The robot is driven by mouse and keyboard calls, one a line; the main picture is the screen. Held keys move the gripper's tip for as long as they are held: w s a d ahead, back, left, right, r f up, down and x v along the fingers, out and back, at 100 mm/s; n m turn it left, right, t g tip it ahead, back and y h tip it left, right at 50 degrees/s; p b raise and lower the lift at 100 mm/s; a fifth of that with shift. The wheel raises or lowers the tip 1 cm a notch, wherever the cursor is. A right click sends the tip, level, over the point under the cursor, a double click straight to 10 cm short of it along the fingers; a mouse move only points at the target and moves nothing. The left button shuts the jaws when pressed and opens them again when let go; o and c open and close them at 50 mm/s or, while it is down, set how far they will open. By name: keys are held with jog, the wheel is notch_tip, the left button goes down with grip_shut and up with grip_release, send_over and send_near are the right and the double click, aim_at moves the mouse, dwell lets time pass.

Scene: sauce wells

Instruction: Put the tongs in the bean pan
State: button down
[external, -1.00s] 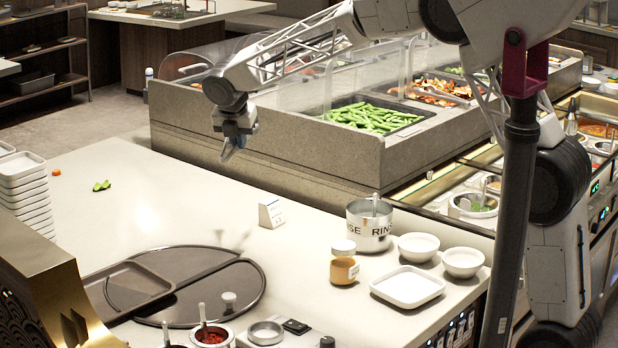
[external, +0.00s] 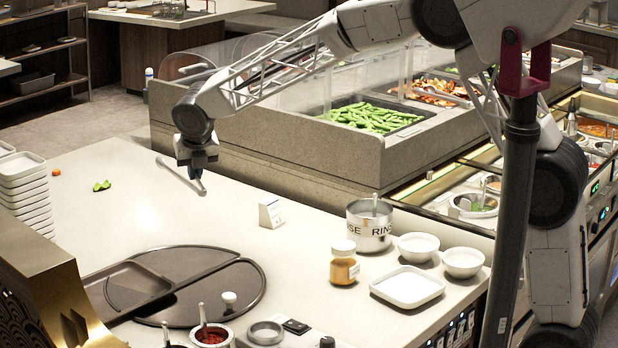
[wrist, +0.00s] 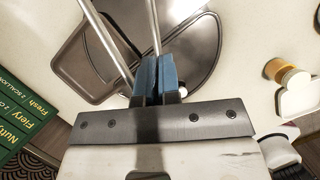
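My gripper (external: 197,168) is above the far part of the pale counter. It is shut on the tongs (external: 178,174), a thin metal pair that hangs slantwise just below the fingers. In the wrist view the blue fingers of my gripper (wrist: 157,82) are close together, and the two steel arms of the tongs (wrist: 107,42) run up past them. The bean pan (external: 412,125) is a dark pan heaped with green beans, set in the grey stone-faced bar to the right of my gripper. It does not show in the wrist view.
A clear guard (external: 285,85) stands along the bar. A white sign (external: 270,213), a rinse pot (external: 369,228), a jar (external: 344,264), white bowls (external: 418,247) and a square dish (external: 408,287) are on the counter. A dark round tray (external: 215,280) lies nearer. The counter's middle is clear.

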notch_tip(320, 180, down, 19)
jog(key=shift+f, duration=0.1)
jog(key=shift+w+a, duration=0.1)
dwell(0.3)
send_over(156, 254)
jog(key=s, duration=0.1)
jog(key=shift+s+f, duration=0.2)
jog(key=shift+f, duration=0.55)
jog(key=shift+f, duration=1.75)
jog(key=shift+f, duration=0.1)
